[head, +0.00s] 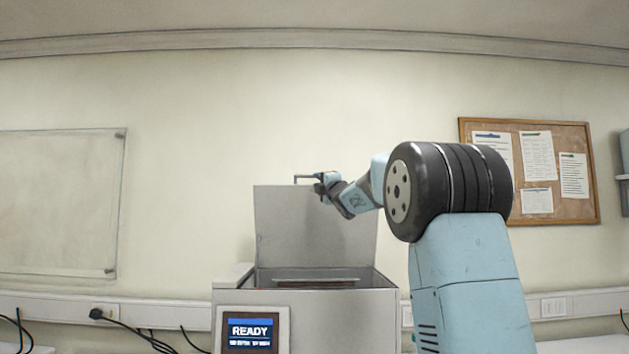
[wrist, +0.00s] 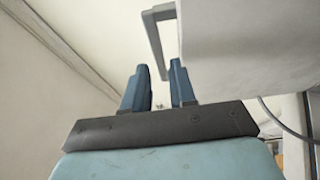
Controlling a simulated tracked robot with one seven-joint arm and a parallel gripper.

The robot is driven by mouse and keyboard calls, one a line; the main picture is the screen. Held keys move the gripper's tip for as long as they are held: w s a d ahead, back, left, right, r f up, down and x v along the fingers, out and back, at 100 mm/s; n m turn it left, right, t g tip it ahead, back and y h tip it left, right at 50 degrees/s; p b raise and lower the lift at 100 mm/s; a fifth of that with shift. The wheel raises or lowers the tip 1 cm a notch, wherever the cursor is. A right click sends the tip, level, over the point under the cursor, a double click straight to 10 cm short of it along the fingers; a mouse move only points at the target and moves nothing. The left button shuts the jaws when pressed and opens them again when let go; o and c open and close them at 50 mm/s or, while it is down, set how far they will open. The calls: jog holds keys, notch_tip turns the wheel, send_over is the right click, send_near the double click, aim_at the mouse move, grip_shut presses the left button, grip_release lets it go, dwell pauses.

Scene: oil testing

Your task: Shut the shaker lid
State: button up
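The shaker (head: 330,312) is a grey metal box with its lid (head: 285,225) standing upright and open at the back. A bracket-shaped handle (head: 303,178) is at the lid's top edge. My gripper (head: 322,186) is by the lid's top edge, just right of the handle. In the wrist view the two blue fingers (wrist: 161,85) are apart. The grey handle (wrist: 156,42) reaches down toward the gap between the fingertips; I cannot tell whether it touches them. The pale lid panel (wrist: 250,45) fills the upper right there.
A screen (head: 251,332) on the shaker's front reads READY. A tray-like plate (head: 318,281) shows inside the opening. Black cables (head: 130,328) lie at the left along the wall trunking. A whiteboard (head: 60,200) and a corkboard (head: 580,207) hang on the wall.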

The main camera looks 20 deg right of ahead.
jog(key=shift+x, duration=2)
jog(key=shift+c, duration=0.2)
grip_shut()
jog(key=shift+f, duration=0.1)
